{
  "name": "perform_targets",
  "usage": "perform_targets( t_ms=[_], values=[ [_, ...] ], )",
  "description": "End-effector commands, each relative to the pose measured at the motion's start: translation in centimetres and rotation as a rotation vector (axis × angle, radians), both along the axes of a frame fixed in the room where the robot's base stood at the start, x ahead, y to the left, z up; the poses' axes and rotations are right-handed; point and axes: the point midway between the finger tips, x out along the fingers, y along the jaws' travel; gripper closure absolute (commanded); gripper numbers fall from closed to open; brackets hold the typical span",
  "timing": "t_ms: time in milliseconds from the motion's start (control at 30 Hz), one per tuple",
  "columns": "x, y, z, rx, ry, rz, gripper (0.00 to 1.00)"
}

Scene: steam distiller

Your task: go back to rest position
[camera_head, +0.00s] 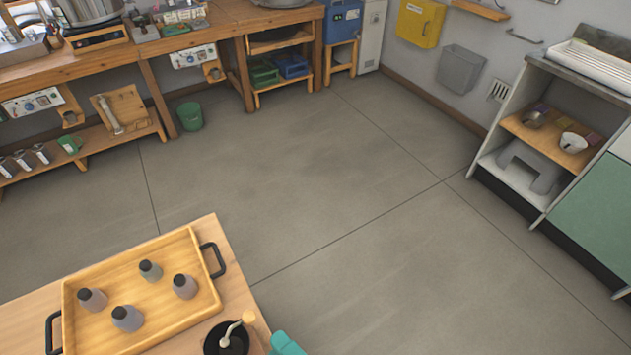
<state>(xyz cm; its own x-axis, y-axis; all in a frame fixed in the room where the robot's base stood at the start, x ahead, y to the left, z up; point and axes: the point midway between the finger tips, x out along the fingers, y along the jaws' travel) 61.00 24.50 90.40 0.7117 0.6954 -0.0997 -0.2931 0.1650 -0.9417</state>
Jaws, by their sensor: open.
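My gripper is not in view, and no part that I can be sure is my arm shows. A wooden tray (195,318) with black handles lies on the wooden table (228,232) at the lower left. Several small grey bottles with dark caps stand in it, one of them near the tray's middle (150,270). Right of the tray is a round black thing (212,343) with a pale handled tool (234,330). A teal thing (286,344) is cut off by the bottom edge; I cannot tell what it is.
The grey floor (330,200) is wide and clear in the middle. A long wooden workbench (200,30) runs along the back left, with a green bucket (190,116) beside it. An open shelf unit (520,180) stands at the right. A grey bin (460,70) hangs on the wall.

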Motion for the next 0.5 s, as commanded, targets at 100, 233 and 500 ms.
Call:
perform_targets(
  t_ms=[100, 233, 500],
  values=[
    [0.6, -3.6, -3.1, -0.360, -0.078, 0.121, 0.55],
    [0.5, -9.4, -6.7, -0.748, -0.096, 0.268, 0.55],
    [-3.5, -24.8, -10.5, -1.360, 0.106, 0.608, 0.55]
  ],
)
